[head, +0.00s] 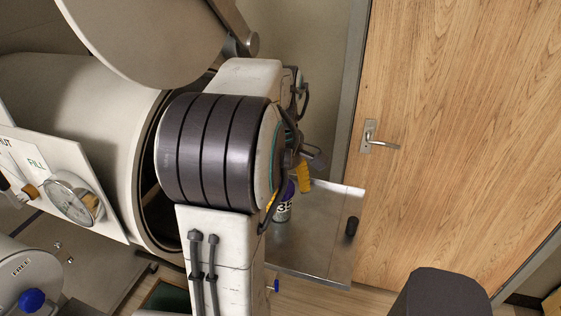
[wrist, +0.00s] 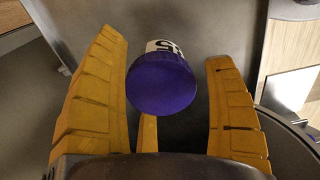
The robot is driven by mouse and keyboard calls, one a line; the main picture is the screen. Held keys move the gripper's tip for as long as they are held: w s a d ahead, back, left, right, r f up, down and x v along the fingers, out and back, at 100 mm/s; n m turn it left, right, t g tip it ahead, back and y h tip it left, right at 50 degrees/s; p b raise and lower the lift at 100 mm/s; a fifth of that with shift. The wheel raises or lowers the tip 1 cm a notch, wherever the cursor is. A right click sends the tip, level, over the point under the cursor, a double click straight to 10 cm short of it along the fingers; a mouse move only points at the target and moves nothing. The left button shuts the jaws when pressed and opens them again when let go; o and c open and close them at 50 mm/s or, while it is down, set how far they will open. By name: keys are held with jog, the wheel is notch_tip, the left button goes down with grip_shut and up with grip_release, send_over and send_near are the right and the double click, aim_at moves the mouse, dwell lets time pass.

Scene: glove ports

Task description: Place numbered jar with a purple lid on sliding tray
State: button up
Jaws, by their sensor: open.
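The numbered jar (head: 283,207) has a purple lid and a white label with dark digits. In the head view it stands on a grey metal surface, partly hidden behind my arm. In the wrist view the jar's purple lid (wrist: 161,83) shows between the fingers, with part of the label above it. My gripper (wrist: 168,95) is open, its yellow fingers on either side of the jar with gaps showing. In the head view a yellow finger (head: 305,178) shows just above the jar. I cannot tell which surface is the sliding tray.
A large cylindrical chamber (head: 85,120) with an open round door (head: 150,35) stands at the left, with a gauge (head: 73,198) on its panel. The metal surface (head: 315,240) has bare room right of the jar. A wooden door (head: 460,120) fills the right.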

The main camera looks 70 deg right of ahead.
notch_tip(320, 180, up, 10)
jog(key=shift+f+p, duration=0.1)
jog(key=shift+p, duration=0.4)
dwell(0.5)
